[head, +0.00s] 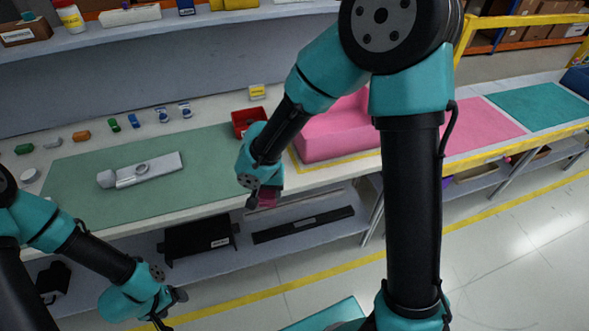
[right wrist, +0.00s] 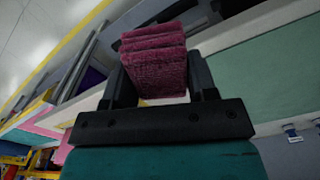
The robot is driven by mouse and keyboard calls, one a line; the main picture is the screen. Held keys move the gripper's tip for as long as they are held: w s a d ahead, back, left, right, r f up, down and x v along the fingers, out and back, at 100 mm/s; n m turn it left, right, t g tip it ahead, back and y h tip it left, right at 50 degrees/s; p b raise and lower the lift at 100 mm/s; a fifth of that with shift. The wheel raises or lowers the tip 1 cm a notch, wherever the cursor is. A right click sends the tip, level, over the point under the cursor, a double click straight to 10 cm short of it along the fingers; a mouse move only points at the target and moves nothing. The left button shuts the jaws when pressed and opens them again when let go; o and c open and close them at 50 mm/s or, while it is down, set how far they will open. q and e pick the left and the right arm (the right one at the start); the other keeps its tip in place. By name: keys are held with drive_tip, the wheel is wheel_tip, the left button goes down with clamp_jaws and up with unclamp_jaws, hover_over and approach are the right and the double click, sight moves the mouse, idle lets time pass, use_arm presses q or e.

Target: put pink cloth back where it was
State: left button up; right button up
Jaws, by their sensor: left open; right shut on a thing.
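The folded pink cloth (right wrist: 154,62) is dark pink and layered, and it sits between the fingers of my right gripper (right wrist: 154,80) in the right wrist view. In the head view the cloth (head: 267,198) shows small below my right gripper (head: 264,196), in front of the bench's front edge. My right gripper is shut on it and holds it in the air. My left gripper (head: 172,307) is at the lower left, in front of the bench and low over the floor, open and empty.
A grey dashboard module (head: 142,171) lies on the green mat (head: 90,205). A red bin (head: 243,118) and a large pink box (head: 335,135) stand to its right. Several small coloured parts line the back. A lower shelf (head: 290,247) holds black items. Pink (head: 480,125) and teal (head: 540,103) mats lie further right.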

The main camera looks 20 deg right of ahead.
drive_tip(key=shift+s+d+f, duration=0.1)
drive_tip(key=shift+s+d, duration=0.15)
drive_tip(key=shift+s, duration=0.25)
drive_tip(key=w+d, duration=0.1)
drive_tip(key=w, duration=0.4)
drive_tip(key=w+d+f, duration=0.1)
drive_tip(key=w+d, duration=0.1)
drive_tip(key=w, duration=0.2)
drive_tip(key=w+d, duration=0.1)
drive_tip(key=w, duration=0.4)
drive_tip(key=shift+w+d+f, duration=0.15)
drive_tip(key=shift+w+f, duration=0.05)
drive_tip(key=shift+w, duration=0.1)
drive_tip(key=shift+w+d, duration=0.2)
drive_tip(key=shift+w, duration=0.3)
drive_tip(key=shift+s+f, duration=0.1)
drive_tip(key=shift+f, duration=1.7)
drive_tip(key=shift+f, duration=0.1)
drive_tip(key=o, duration=1)
drive_tip(key=shift+c, duration=0.2)
